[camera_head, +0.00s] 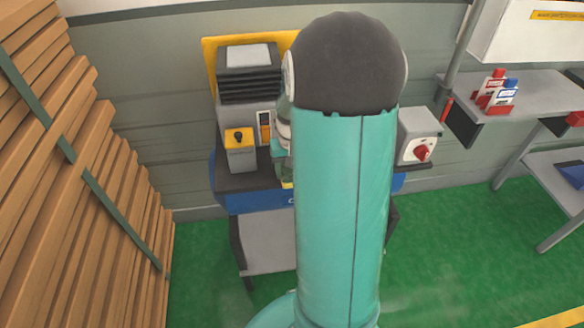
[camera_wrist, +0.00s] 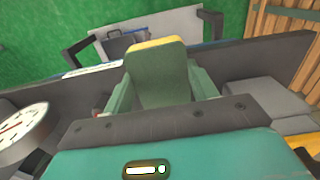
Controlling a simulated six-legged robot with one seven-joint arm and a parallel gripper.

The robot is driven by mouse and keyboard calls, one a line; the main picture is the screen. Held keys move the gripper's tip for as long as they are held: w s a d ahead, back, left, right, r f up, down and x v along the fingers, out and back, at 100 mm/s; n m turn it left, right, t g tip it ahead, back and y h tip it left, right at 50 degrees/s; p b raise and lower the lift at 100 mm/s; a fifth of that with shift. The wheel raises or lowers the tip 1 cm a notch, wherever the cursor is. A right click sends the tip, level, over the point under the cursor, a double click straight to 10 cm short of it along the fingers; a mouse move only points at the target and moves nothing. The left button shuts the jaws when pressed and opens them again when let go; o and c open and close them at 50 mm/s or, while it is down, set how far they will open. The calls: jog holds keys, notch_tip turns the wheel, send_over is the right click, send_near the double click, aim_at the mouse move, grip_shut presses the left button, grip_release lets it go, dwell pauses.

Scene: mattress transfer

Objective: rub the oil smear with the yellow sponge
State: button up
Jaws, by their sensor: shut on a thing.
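The sponge (camera_wrist: 158,72) shows in the wrist view as a green pad with a yellow edge at its far end. My gripper (camera_wrist: 160,88) is shut on it, with one green finger on each side. In the head view my teal arm covers most of the workplace. Only a sliver of my gripper (camera_head: 284,160) shows left of the arm, with a small yellow bit (camera_head: 287,184) under it that seems to be the sponge. The sponge is close over the dark bench top; whether it touches is not clear. I see no oil smear in either view; it may be hidden.
The dark-topped bench with a blue front (camera_head: 250,200) carries a grey machine with a yellow box (camera_head: 239,140) and a grey switch box (camera_head: 418,137). A round dial (camera_wrist: 22,130) is close at left in the wrist view. Stacked planks (camera_head: 70,170) stand left; shelves (camera_head: 530,92) stand right.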

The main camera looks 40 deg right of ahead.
jog(key=shift+f, duration=0.85)
jog(key=shift+w, duration=0.1)
jog(key=shift+w+d, duration=0.5)
jog(key=shift+w, duration=0.2)
jog(key=shift+w+d, duration=0.5)
jog(key=shift+w, duration=0.2)
